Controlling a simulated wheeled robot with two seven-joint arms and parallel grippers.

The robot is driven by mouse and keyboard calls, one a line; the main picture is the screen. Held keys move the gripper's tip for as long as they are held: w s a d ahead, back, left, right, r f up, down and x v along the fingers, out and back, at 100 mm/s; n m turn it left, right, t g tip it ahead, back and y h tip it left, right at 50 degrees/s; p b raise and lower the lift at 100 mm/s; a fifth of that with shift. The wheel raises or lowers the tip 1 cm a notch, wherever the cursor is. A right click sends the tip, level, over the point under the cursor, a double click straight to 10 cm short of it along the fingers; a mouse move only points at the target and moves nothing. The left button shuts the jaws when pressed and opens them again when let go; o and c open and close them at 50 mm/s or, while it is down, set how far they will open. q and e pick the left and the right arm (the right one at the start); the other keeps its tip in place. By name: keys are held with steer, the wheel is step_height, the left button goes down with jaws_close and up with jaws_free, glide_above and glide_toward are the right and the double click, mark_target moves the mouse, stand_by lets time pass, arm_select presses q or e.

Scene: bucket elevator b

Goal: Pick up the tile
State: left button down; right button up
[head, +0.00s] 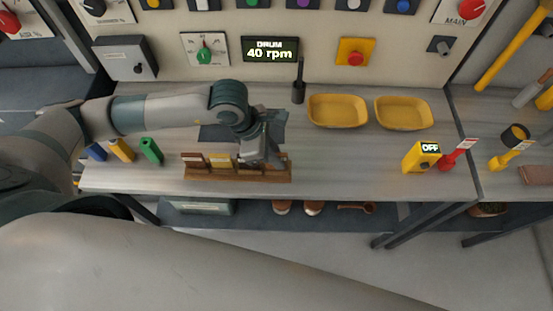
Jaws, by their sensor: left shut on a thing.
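A brown wooden rack (236,177) stands near the front edge of the bench. It holds small tiles, among them a brown tile (194,161) and a yellow tile (221,161). My left gripper (264,160) points down at the right part of the rack, shut on a tile. The fingers hide most of that tile, so its colour and whether it still touches the rack cannot be told. My right gripper is not in view.
A dark flat plate (214,132) lies behind the rack. Blue, yellow and green blocks (151,151) stand at left. Two yellow trays (337,111) sit at the back right. A yellow box reading OFF (421,157) stands at the right. The bench between is clear.

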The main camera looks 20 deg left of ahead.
arm_select(q)
steer(key=r, duration=0.1)
steer(key=r+b, duration=0.2)
steer(key=shift+s+d, duration=0.35)
steer(key=shift+s, duration=0.05)
steer(key=s+d+r+p, duration=0.5)
steer(key=s+d+r, duration=0.1)
steer(key=s, duration=0.2)
steer(key=shift+s+d+r+p, duration=0.15)
steer(key=shift+s+r+p, duration=0.15)
steer(key=shift+r+p, duration=0.1)
steer(key=shift+f, duration=0.1)
stand_by(0.3)
